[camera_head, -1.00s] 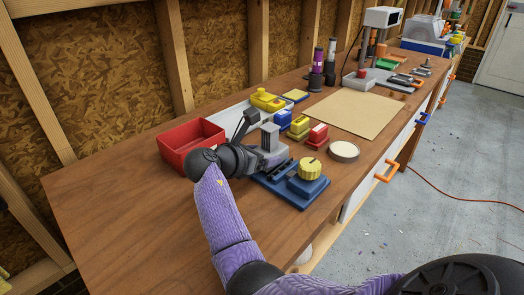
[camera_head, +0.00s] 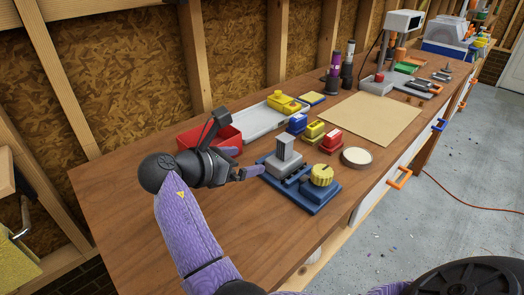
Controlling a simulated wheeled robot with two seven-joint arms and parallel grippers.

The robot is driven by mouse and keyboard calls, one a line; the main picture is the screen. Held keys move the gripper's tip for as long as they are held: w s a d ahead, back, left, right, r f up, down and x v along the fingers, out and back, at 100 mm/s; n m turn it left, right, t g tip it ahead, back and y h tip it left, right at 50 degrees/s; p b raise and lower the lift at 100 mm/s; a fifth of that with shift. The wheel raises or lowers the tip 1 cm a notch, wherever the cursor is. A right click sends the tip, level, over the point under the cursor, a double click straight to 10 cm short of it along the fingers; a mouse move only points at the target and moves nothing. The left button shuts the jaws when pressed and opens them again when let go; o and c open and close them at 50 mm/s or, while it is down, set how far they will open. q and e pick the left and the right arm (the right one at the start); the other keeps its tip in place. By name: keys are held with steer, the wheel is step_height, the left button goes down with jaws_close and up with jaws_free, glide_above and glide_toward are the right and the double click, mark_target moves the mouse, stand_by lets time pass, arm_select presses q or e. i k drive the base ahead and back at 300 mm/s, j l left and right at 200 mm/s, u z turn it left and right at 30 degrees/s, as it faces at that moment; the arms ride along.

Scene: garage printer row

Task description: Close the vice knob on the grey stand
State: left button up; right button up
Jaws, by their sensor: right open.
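The vice has a blue base (camera_head: 309,206) on the bench. A yellow ribbed knob (camera_head: 321,174) sits on a blue block at its right end. A grey block with an upright grey post (camera_head: 284,149) stands at its left end, with dark rails beside it. Whether a fingertip touches the block is unclear. The knob is clear of the gripper.
A red bin (camera_head: 226,137) stands behind my gripper, partly hidden. Blue, yellow and red small blocks (camera_head: 332,140) stand behind the vice, and a round tin (camera_head: 357,157) is at its right. A tan mat (camera_head: 372,118) lies farther back. The bench (camera_head: 130,205) is bare at front left.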

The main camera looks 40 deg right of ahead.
mark_target(322, 175)
steer(key=z, duration=1.45)
